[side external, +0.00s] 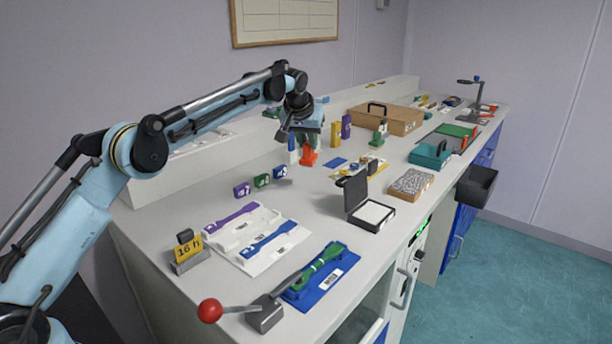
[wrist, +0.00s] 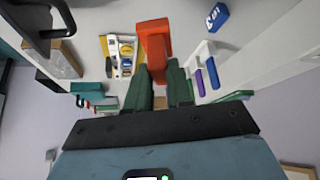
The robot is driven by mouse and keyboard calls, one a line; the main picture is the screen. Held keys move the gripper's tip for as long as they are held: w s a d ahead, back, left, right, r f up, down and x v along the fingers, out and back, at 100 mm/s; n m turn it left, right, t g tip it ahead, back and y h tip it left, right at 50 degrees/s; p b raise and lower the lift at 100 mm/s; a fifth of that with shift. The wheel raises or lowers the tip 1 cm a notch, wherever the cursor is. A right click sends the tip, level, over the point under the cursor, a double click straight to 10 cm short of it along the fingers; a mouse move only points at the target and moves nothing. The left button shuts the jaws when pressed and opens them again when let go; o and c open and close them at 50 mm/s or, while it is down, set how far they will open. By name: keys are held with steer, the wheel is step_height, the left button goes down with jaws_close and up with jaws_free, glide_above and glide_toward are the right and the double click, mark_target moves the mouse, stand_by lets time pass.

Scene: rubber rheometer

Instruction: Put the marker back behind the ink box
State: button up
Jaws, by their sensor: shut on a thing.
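An orange-red piece with a wide foot and a narrower upright part, which I take to be the marker (side external: 309,158), is under my gripper (side external: 308,141) in the side view. In the wrist view the marker (wrist: 154,38) sits between the two dark green fingers of my gripper (wrist: 158,72), which are shut on its narrow part. I cannot tell whether its foot touches the bench. The open black box with a white pad, likely the ink box (side external: 371,214), stands nearer the front edge, its lid raised. A black shape at the wrist view's upper left may be this box.
Small purple, green and blue number blocks (side external: 262,181) stand to the left of the marker. A blue-and-white upright item (side external: 292,150) is close beside it. A yellow block (side external: 334,134) and purple block (side external: 346,126) stand right. Bare bench lies between the marker and the black box.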

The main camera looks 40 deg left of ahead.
mark_target(306, 165)
steer(key=shift+f, duration=4.1)
steer(key=shift+f, duration=0.1)
steer(key=o, duration=0.8)
steer(key=shift+o, duration=0.2)
